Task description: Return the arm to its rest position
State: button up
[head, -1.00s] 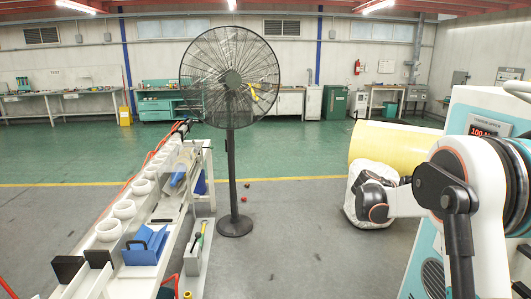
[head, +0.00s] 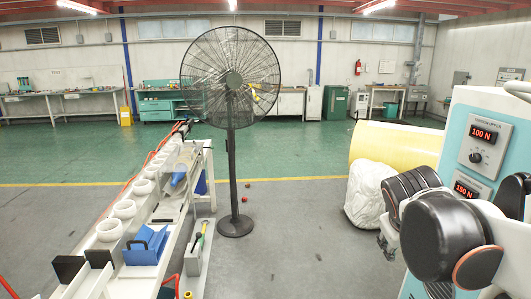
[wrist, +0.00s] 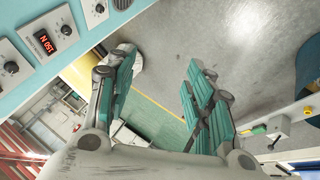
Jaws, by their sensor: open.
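My gripper (wrist: 160,68) shows in the wrist view with its two teal-padded fingers spread apart and nothing between them. Grey floor and a yellow floor line lie beyond the fingers. In the head view my arm is folded at the right, in front of the teal and white machine (head: 482,150). Its large dark joints hide part of that machine, and the gripper is mostly hidden behind them.
A white rack with white rings (head: 123,209) and a blue holder (head: 146,245) runs along the left. A black fan (head: 233,182) stands mid-floor. A yellow roll (head: 392,148) and white wrapped bundle (head: 368,195) lie beside my arm.

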jog(key=s+a+f+m+t+y, duration=0.1)
jog(key=s+a+f+y, duration=0.3)
jog(key=s+a, duration=0.6)
jog(key=s+f+m, duration=0.1)
jog(key=s, duration=0.3)
jog(key=shift+a+f, duration=0.2)
jog(key=shift+f, duration=0.15)
